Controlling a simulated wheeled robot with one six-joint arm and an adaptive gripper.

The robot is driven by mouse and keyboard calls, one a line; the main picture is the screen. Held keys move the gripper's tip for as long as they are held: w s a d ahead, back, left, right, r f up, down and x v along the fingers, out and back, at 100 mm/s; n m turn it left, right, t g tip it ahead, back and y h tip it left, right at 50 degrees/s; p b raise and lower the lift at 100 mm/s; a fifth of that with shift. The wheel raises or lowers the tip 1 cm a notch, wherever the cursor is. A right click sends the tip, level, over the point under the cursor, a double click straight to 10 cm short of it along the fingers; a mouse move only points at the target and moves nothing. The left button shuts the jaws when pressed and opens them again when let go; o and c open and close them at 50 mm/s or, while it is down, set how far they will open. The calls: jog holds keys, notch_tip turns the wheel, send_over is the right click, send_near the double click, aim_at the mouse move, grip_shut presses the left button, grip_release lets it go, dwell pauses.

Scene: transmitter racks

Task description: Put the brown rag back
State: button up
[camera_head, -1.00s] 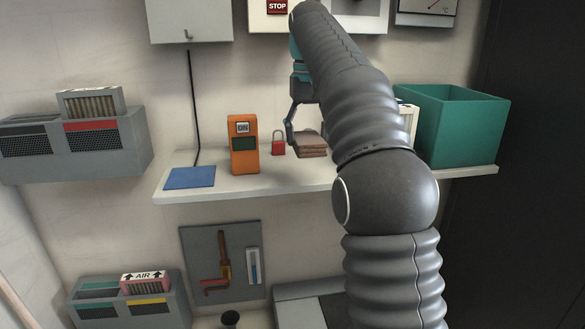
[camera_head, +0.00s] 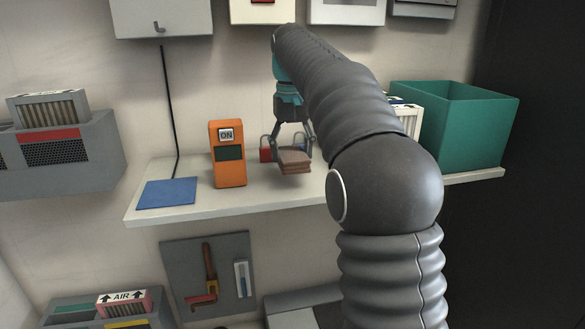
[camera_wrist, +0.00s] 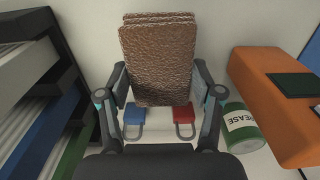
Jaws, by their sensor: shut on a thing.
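The brown rag (camera_head: 295,160) is a folded, layered pad. My gripper (camera_head: 287,143) is shut on it, with one finger at each side, and holds it over the white shelf (camera_head: 262,197). In the wrist view the rag (camera_wrist: 158,60) fills the space between the two fingers and hides what lies behind it. I cannot tell its exact height over the shelf.
A red padlock (camera_wrist: 185,118), a blue padlock (camera_wrist: 135,116), a green grease can (camera_wrist: 241,126) and an orange meter (camera_head: 228,153) are close by. A blue mat (camera_head: 168,193) lies at the shelf's left end. A teal bin (camera_head: 458,128) stands at the right.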

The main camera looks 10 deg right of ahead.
aim_at(293, 154)
jog(key=shift+f, duration=2.15)
jog(key=shift+d+f, duration=0.1)
jog(key=shift+f, duration=0.05)
jog(key=o, duration=1.1)
notch_tip(293, 154, up, 8)
jog(key=shift+f, duration=0.15)
jog(key=shift+s, duration=0.45)
jog(key=s+f+t, duration=0.2)
jog(key=s+f, duration=0.7)
jog(key=s, duration=0.6)
jog(key=s+f+t, duration=0.3)
jog(key=s+f, duration=0.7)
jog(key=s, duration=0.5)
jog(key=shift+t, duration=0.3)
